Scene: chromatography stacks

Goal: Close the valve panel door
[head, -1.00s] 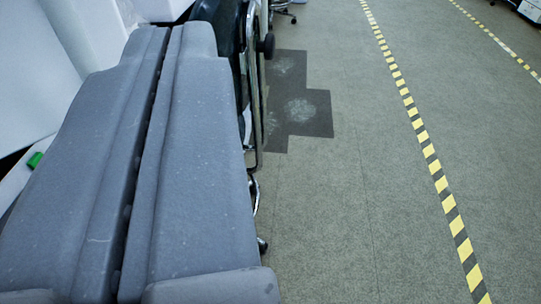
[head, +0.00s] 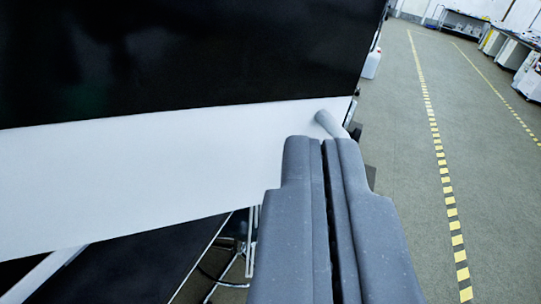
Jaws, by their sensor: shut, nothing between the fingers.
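My gripper (head: 324,146) rises from the bottom of the head view, with its two grey fingers side by side, shut and empty. Ahead and to the left is a large panel with a glossy black upper part (head: 180,60) and a white band (head: 150,165) below it. It may be the valve panel door, but I cannot tell for sure. A short grey rounded handle (head: 331,124) sticks out at the right end of the white band. The fingertips appear just below the handle in the picture; I cannot tell whether they touch it. The fingers hide part of the white band.
A chair with metal legs (head: 236,262) shows below the panel at the left. A white jug (head: 371,64) stands beyond the panel. Benches (head: 466,24) line the back.

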